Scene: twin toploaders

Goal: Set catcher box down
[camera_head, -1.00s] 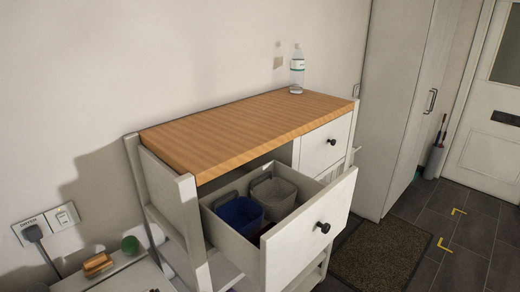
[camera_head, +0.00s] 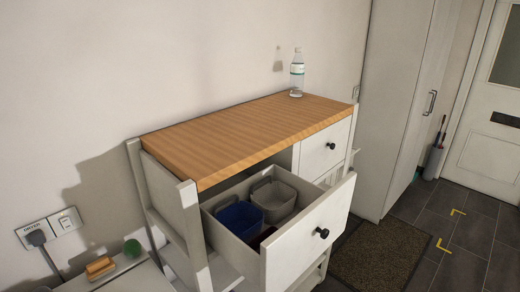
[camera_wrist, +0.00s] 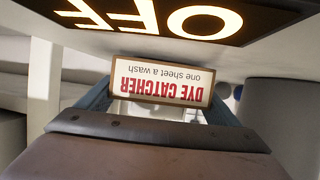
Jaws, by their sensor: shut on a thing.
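The catcher box (camera_wrist: 160,83) shows in the wrist view as a small white box with a brown edge, its red "DYE CATCHER" lettering upside down in the picture. My gripper (camera_wrist: 160,100) is shut on it, with a bluish-grey finger at each side. Whether the box's far side touches anything is hidden. The head view shows neither my gripper nor the box.
A dark panel with lit "OFF" letters (camera_wrist: 190,22) hangs close above the box in the wrist view. In the head view, an open drawer (camera_head: 298,250) holds a blue bin (camera_head: 240,219) and a grey bin (camera_head: 274,198). A bottle (camera_head: 297,74) stands on the wooden top (camera_head: 240,135).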

